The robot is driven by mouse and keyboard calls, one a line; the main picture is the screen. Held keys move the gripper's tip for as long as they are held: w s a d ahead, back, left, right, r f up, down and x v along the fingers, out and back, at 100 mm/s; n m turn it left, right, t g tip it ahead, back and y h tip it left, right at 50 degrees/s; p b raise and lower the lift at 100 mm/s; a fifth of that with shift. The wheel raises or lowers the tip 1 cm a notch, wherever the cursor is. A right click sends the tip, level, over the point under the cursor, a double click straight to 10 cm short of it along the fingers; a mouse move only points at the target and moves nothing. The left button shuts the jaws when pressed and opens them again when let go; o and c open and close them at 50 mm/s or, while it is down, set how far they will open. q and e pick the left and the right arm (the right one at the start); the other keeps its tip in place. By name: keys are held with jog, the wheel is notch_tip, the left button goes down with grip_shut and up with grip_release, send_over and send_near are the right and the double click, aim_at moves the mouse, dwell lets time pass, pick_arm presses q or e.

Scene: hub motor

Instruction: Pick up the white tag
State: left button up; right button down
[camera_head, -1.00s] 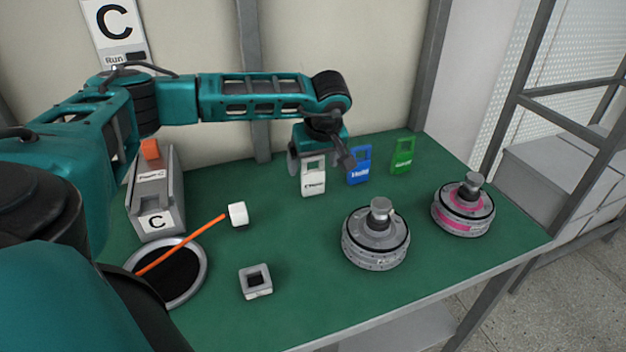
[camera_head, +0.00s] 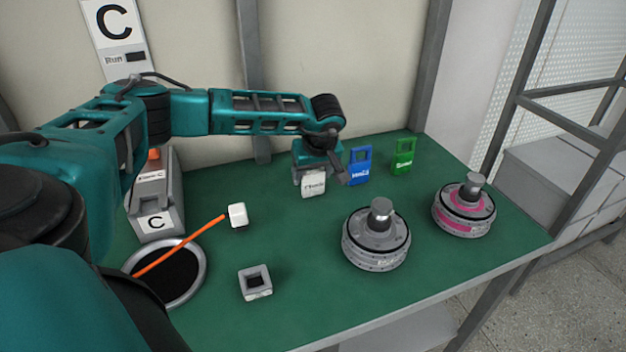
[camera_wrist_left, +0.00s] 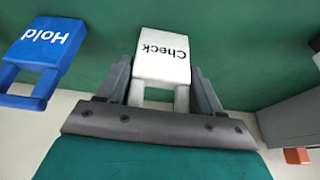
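The white tag (camera_head: 314,184), marked "Check", stands at the back of the green table; its upper part is hidden by my gripper in the head view. My left gripper (camera_head: 319,177) is lowered over it from above. In the left wrist view, the white tag (camera_wrist_left: 162,57) lies between the two fingers of my left gripper (camera_wrist_left: 160,85), one on each side. The fingers look open, with only narrow gaps beside the tag; firm contact is not visible. My right gripper is in neither view.
A blue "Hold" tag (camera_head: 360,167) stands close right of the gripper, a green tag (camera_head: 403,157) beyond it. Two hub motors (camera_head: 376,240) (camera_head: 464,211) stand at the right.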

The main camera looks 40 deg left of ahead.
pick_arm(q)
jog(key=c, duration=0.6)
